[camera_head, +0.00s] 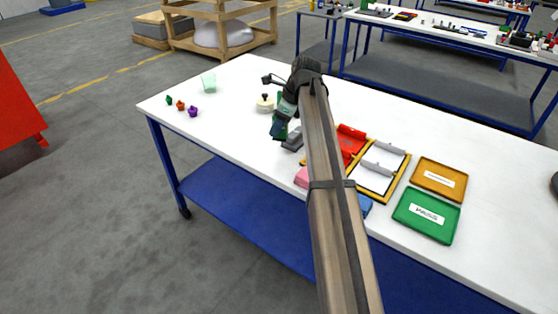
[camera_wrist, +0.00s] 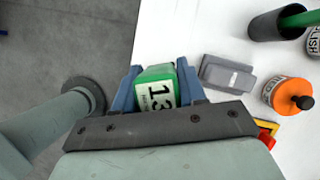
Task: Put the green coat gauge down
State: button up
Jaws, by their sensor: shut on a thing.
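The green coat gauge (camera_wrist: 157,89) sits between the blue fingers of my gripper (camera_wrist: 159,72) in the wrist view. Its white label with a large black 13 faces the camera. My gripper is shut on it. In the head view my gripper (camera_head: 279,127) is near the table's front edge, left of the trays, with green showing at the fingers. In the wrist view the gauge appears across the line between white tabletop and grey floor. I cannot tell its height above the table.
A grey block (camera_wrist: 228,74) lies beside the gripper. An orange container (camera_wrist: 287,95) with a black knob and a dark cup (camera_wrist: 276,25) are beyond it. White tabletop (camera_head: 225,125) is clear at left.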

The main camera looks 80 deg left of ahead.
aim_at(287, 132)
jog(key=shift+s+f, duration=0.15)
jog(key=shift+f, duration=4.8)
jog(key=shift+f, duration=0.1)
jog(key=o, duration=1.1)
jog(key=shift+o, duration=0.2)
jog(key=v, duration=1.2)
